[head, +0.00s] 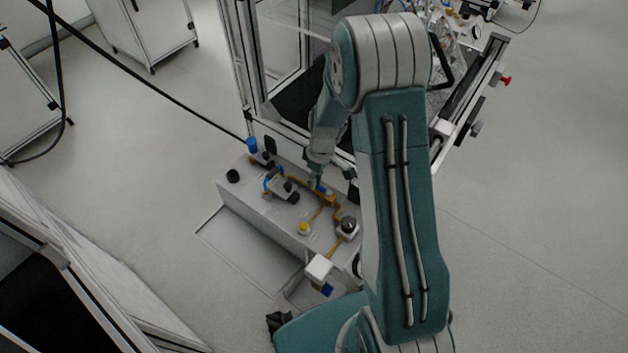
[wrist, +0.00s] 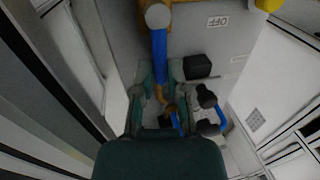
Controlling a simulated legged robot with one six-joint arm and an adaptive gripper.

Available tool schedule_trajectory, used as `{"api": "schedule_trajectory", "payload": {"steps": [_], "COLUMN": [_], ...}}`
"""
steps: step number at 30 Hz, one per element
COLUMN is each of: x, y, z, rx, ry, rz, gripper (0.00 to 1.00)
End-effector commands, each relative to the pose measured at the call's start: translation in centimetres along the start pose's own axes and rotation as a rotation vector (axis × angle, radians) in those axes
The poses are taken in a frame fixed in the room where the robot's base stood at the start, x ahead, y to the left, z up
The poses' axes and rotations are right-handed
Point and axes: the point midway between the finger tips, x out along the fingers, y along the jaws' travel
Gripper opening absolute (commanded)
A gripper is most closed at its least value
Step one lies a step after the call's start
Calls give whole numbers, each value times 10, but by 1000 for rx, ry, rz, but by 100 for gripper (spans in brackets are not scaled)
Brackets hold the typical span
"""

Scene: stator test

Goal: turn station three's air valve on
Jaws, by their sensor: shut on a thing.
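The air valve's blue lever (wrist: 159,55) runs down from a grey round pivot (wrist: 157,16) on an orange pipe in the wrist view. My gripper (wrist: 157,82) has one teal finger on each side of the lever's lower end and is shut on it. An "OFF" label (wrist: 218,21) is on the panel to the right of the pivot. In the head view my gripper (head: 317,180) reaches down to the grey station box (head: 262,212), at the orange pipe (head: 326,199). A small blue part of the valve (head: 321,187) shows there; the arm hides some of it.
The floor on the right is clear.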

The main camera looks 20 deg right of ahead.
Motion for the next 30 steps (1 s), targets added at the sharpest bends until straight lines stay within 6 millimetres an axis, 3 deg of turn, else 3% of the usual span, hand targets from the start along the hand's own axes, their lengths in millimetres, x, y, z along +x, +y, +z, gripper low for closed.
{"api": "schedule_trajectory", "payload": {"steps": [15, 16, 18, 30], "x": [0, 1, 0, -3], "y": [2, 2, 2, 0], "z": [1, 1, 1, 0], "rx": [20, 20, 20, 19], "ry": [3, 3, 3, 4], "rz": [1, 1, 1, 1], "gripper": [0, 27, 52, 52]}}
